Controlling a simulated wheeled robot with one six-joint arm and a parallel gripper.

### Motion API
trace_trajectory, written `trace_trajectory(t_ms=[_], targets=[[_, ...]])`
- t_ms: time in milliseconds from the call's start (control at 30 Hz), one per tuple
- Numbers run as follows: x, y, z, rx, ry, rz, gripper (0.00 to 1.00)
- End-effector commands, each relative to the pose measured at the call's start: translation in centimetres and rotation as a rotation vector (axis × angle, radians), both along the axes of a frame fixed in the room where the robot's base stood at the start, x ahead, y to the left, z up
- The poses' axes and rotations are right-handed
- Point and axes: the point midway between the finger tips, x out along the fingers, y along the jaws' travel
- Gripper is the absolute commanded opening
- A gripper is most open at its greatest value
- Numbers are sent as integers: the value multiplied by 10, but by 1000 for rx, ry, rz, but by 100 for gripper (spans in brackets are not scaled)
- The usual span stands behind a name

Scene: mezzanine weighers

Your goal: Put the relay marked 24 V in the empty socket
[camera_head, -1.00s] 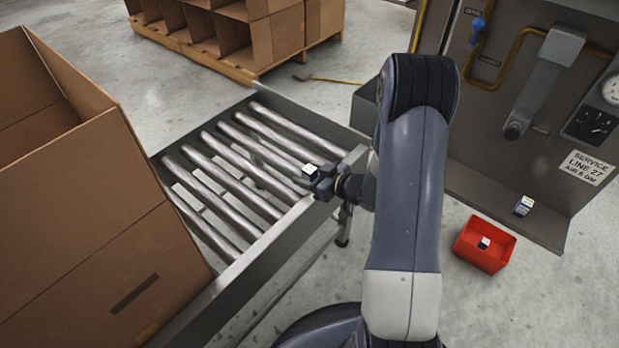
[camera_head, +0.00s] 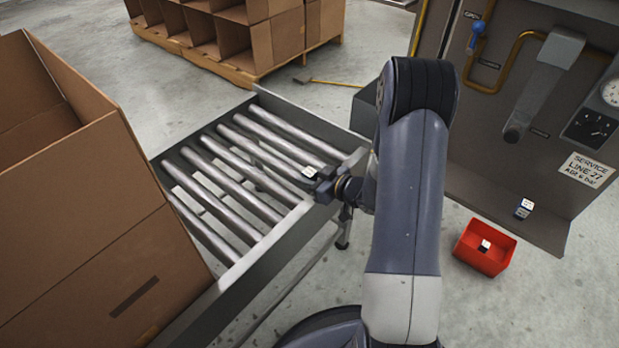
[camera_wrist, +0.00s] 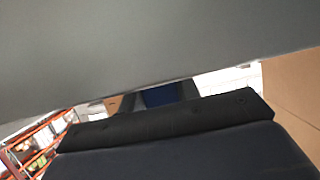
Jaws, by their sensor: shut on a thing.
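My gripper (camera_head: 322,183) is over the near right rail of the roller conveyor in the head view. It is shut on a small white-topped relay (camera_head: 310,172), whose marking is too small to read. Another small relay (camera_head: 484,246) lies in the red bin (camera_head: 464,250) on the floor at the right. A third small white and blue relay (camera_head: 524,208) is at the foot of the grey cabinet. The wrist view is mostly filled by grey and dark surfaces, with a blue patch (camera_wrist: 160,96) between them. I cannot make out an empty socket.
The roller conveyor (camera_head: 215,265) runs across the middle left. A large open cardboard box (camera_head: 100,230) stands at the left. The grey cabinet (camera_head: 470,160) with a lever, gauge and service sign (camera_head: 588,170) stands at the right. Cardboard bins on a pallet (camera_head: 255,72) are at the back.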

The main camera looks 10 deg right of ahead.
Motion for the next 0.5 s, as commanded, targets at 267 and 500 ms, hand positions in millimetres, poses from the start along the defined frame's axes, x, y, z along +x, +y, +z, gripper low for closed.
trace_trajectory(t_ms=[267, 500], targets=[[1, 0, 39, -2, -4, -1, 4], [0, 0, 84, -2, -3, 0, 4]])
